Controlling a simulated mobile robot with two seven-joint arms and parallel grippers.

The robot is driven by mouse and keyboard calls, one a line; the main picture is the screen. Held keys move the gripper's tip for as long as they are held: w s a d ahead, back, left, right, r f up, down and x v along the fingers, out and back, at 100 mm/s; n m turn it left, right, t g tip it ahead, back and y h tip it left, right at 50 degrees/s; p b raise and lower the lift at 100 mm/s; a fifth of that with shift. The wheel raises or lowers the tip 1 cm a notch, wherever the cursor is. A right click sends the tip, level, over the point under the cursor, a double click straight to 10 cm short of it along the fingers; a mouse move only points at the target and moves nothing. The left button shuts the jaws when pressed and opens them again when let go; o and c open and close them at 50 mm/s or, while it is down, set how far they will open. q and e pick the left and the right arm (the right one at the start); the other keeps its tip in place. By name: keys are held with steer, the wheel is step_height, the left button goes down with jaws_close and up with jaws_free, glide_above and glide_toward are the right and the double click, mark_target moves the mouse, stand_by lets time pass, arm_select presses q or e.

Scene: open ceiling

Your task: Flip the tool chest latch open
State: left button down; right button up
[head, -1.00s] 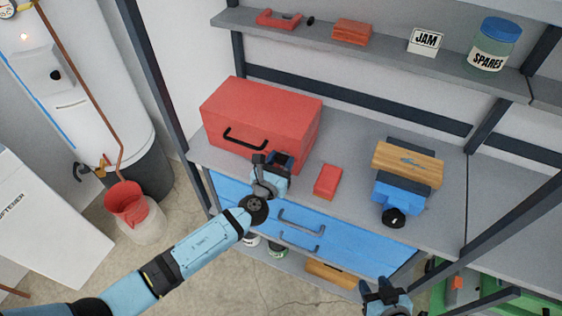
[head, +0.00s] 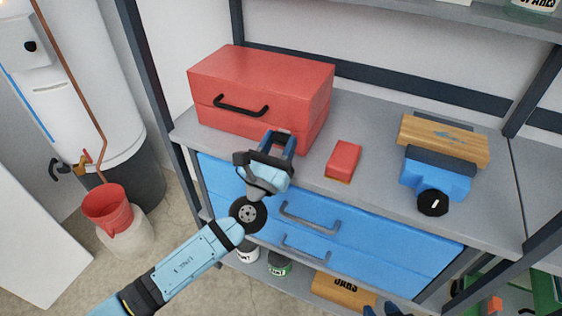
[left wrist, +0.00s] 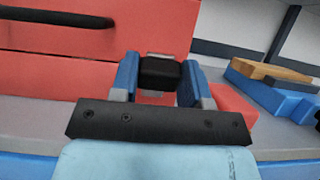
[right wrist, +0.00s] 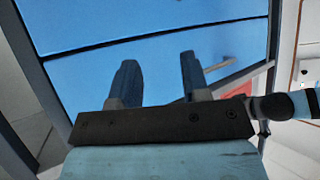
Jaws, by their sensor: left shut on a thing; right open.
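The red tool chest (head: 215,121) stands on the grey workbench with its lid down and a black handle (head: 240,106) on its front. My left gripper (head: 280,145) is at the right part of the chest's front. In the left wrist view, its blue fingers (left wrist: 160,80) are shut on the black latch (left wrist: 160,73), one on each side. Pale metal shows above and below the latch, near the lid seam. In the head view the gripper hides the latch. My right gripper (right wrist: 159,78) is open and empty, facing the blue drawer fronts; only its tip shows at the head view's bottom edge.
A small red box (head: 343,158) lies right of the left gripper. A blue vise (head: 440,177) with a wooden block (head: 445,140) is further right. Blue drawers (head: 330,245) with grey handles lie below the bench top (head: 380,130).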

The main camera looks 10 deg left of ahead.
arm_select(q)
steer(key=shift+s+f+t+b, duration=0.25)
steer(key=shift+f+t+b, duration=0.4)
steer(key=shift+b, duration=2.3)
steer(key=shift+a+r+t+h+b, duration=0.15)
steer(key=shift+t+h+b, duration=0.15)
steer(key=shift+b, duration=0.4)
steer(key=shift+r, duration=0.15)
arm_select(e)
steer(key=shift+w+a+r+t+y, duration=0.55)
steer(key=shift+w+a+r+t, duration=0.05)
steer(key=shift+a+r+t, duration=0.25)
steer(key=shift+w+a+r+t+y, duration=0.55)
steer(key=shift+a+r+t, duration=0.2)
steer(key=shift+r, duration=0.1)
arm_select(q)
steer(key=c, duration=0.6)
jaws_free()
steer(key=shift+s, duration=0.1)
